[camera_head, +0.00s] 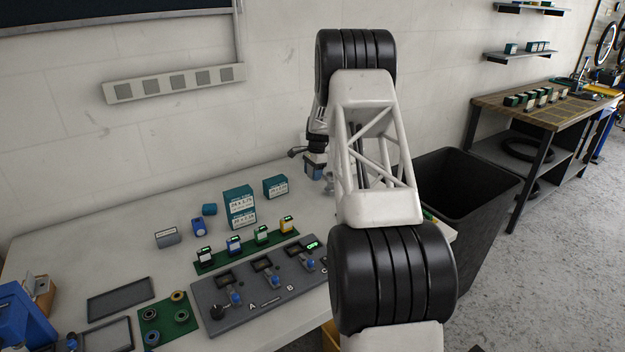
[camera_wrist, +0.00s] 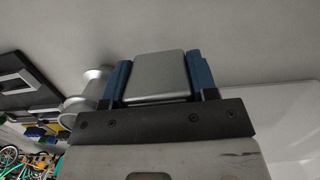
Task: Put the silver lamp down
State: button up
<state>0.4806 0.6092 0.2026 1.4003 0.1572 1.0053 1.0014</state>
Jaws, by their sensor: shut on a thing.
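The silver lamp (camera_wrist: 157,76) shows in the wrist view as a smooth grey block with rounded corners. My gripper (camera_wrist: 158,84) is shut on it, with one blue finger at each side. In the head view my gripper (camera_head: 316,168) is above the back right of the workbench, partly behind my arm. The lamp cannot be made out clearly there. A similar grey block (camera_head: 167,236) lies on the bench at the left.
The pale workbench (camera_head: 130,240) holds a grey panel with blue-knobbed levers (camera_head: 262,290), a green strip with several small units (camera_head: 250,249) and teal boxes (camera_head: 240,205). A black bin (camera_head: 462,190) stands at right. The bench's back left is clear.

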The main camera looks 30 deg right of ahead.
aim_at(312, 184)
jog(key=shift+w+d, duration=0.25)
jog(key=shift+w, duration=0.35)
jog(key=shift+f, duration=0.1)
jog(key=shift+f, duration=1.7)
jog(key=shift+f, duration=0.1)
jog(key=o, duration=0.9)
jog(key=shift+o, duration=0.2)
notch_tip(312, 184, up, 12)
jog(key=d, duration=0.1)
jog(key=shift+d, duration=0.4)
